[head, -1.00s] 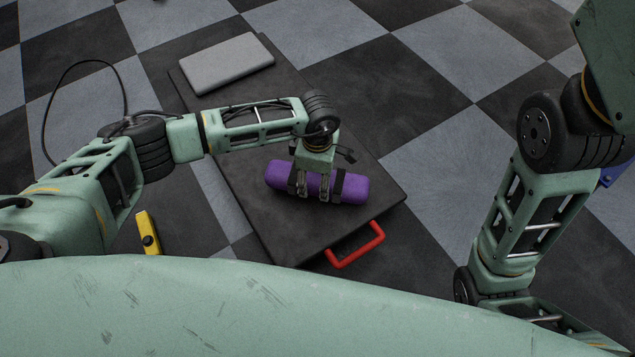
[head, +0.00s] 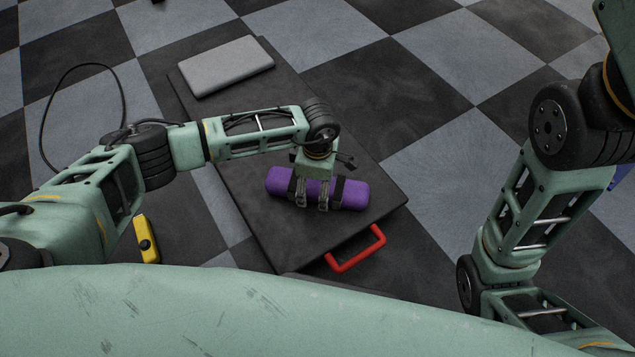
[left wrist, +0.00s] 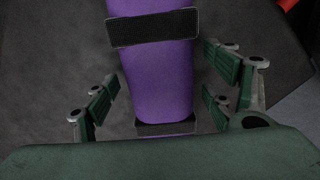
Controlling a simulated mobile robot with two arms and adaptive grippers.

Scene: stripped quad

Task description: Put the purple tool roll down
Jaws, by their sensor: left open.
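The purple tool roll (head: 345,192) lies on the dark flat board (head: 270,225), near its front right end, with two black straps around it. In the left wrist view the roll (left wrist: 158,75) runs up the middle of the picture. My left gripper (head: 311,206) is at the roll from above, its fingers in front of the roll in the head view. In the left wrist view the open fingers (left wrist: 160,100) stand on either side of the roll, with a gap on both sides. My right gripper is not in view; only my right arm shows.
A grey closed laptop-like slab (head: 226,66) lies on the far end of the board. A red handle (head: 357,250) sticks out at the board's front edge. A yellow tool (head: 146,240) lies on the checkered floor at left.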

